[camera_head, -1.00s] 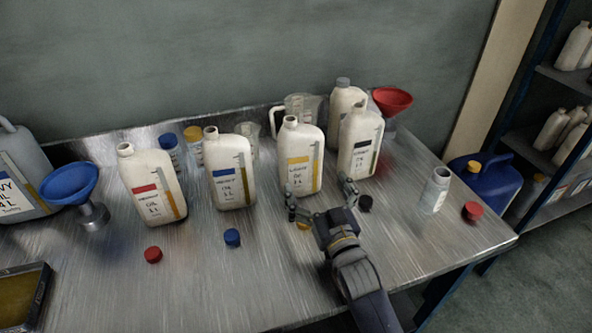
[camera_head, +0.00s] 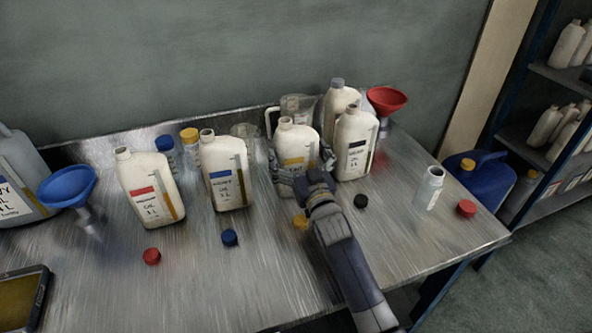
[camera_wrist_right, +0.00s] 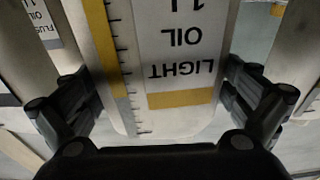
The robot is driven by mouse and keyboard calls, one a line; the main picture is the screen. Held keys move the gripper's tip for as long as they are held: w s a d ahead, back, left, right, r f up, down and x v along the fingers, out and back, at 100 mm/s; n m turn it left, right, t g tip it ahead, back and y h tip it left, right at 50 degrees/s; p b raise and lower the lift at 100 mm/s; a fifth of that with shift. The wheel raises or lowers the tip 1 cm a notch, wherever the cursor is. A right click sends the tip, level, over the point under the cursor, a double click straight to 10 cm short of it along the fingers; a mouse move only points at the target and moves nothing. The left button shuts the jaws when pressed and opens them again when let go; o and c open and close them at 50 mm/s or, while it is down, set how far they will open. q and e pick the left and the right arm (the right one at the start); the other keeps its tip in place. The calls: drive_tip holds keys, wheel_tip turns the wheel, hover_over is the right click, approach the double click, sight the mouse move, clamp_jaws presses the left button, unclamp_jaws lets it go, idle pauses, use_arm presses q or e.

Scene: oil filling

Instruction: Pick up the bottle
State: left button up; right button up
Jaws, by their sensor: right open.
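The yellow-labelled white oil bottle (camera_head: 296,142) stands upright and uncapped on the metal table. My right gripper (camera_head: 303,175) is open around its body, one finger on each side. In the right wrist view, the bottle (camera_wrist_right: 165,75) with "LIGHT OIL 1 L" on its label fills the space between the fingers of my right gripper (camera_wrist_right: 160,100). Whether the fingers touch it I cannot tell. White bottles with red (camera_head: 150,185), blue (camera_head: 228,172) and black (camera_head: 355,142) labels stand in the same row. My left gripper is not in view.
Loose caps lie in front: red (camera_head: 152,256), blue (camera_head: 230,237), yellow (camera_head: 300,222) and black (camera_head: 361,201). The black-labelled bottle stands close to the right of the gripper. A blue funnel (camera_head: 68,186) is at left, a red funnel (camera_head: 387,99) at back right. The front of the table is mostly clear.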

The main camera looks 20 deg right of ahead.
drive_tip(key=shift+w, duration=0.35)
drive_tip(key=shift+c, duration=0.2)
drive_tip(key=c, duration=1.8)
drive_tip(key=shift+r, duration=0.2)
drive_tip(key=shift+r, duration=0.2)
